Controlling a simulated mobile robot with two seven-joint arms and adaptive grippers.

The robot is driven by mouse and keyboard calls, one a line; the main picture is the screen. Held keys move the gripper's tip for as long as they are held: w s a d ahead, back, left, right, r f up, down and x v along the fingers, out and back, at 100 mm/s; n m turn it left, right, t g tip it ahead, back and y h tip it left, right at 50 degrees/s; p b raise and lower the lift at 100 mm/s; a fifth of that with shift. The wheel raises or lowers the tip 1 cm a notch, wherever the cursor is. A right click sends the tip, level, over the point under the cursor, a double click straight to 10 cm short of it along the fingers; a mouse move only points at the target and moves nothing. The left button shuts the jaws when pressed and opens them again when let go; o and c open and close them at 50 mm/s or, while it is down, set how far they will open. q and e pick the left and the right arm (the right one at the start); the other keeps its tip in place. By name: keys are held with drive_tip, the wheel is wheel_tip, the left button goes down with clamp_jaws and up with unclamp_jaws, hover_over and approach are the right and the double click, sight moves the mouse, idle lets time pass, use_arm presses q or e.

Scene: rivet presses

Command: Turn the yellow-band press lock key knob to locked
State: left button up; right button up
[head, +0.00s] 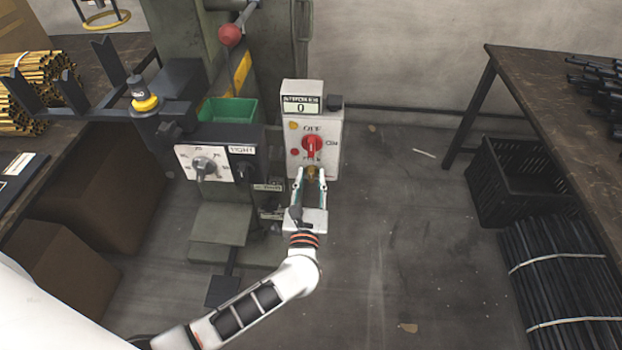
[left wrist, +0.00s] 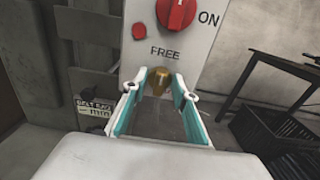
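The press control box (head: 329,128) is a pale box with a counter reading 0, a red switch (head: 312,147) marked OFF and ON, and a small brass key knob (head: 312,172) low on its face. In the left wrist view the brass knob (left wrist: 158,80) sits just below the word FREE. My left gripper (head: 310,174) is open in front of the box, its two fingertips on either side of the knob with small gaps visible. The fingertips also flank it in the left wrist view (left wrist: 161,78). The lower face is hidden behind my gripper. My right gripper is not in view.
Left of the box stands the green press with a grey dial panel (head: 204,162), a green bin (head: 229,111) and a red ball lever (head: 230,34). A table (head: 560,85) and black crate (head: 508,180) stand right.

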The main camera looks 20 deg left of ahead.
use_arm(q)
clamp_jaws()
